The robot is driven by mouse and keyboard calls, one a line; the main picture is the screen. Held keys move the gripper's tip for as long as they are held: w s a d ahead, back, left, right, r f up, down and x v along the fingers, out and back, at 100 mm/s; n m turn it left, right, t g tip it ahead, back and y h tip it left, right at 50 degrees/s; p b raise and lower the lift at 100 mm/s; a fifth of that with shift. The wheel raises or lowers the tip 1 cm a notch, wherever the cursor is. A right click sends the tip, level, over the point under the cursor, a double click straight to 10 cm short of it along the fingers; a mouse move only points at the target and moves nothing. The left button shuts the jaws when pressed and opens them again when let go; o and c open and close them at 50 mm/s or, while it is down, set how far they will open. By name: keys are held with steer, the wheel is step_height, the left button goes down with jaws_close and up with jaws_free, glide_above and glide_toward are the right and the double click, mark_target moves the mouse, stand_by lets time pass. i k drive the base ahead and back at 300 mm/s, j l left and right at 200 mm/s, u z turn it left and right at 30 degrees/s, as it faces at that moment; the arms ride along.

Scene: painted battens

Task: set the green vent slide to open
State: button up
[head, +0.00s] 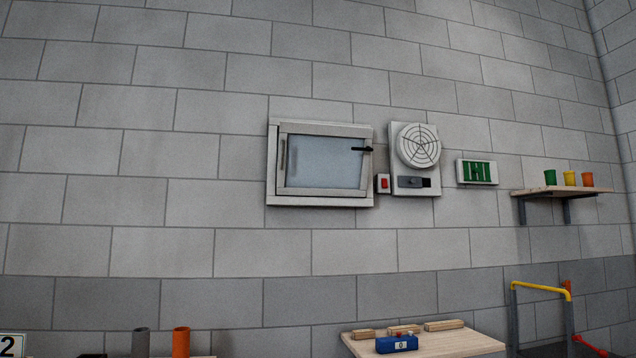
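The green vent slide (477,172) is set in a small white frame on the grey block wall, right of centre in the head view. Green upright bars with pale or dark gaps between them fill the frame. It is too small to tell the slide's exact position. My gripper is not in view, and nothing covers the vent.
Left of the vent are a round fan (418,146), a red switch (384,184) and a framed window (322,163) with a black latch. A shelf (560,191) with cups juts out at right. Below stand a table (450,346) with battens and a yellow-topped rail (540,288).

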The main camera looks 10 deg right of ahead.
mark_target(474, 170)
steer(key=z, duration=1.35)
steer(key=i+l+z, duration=0.2)
steer(key=i, duration=0.2)
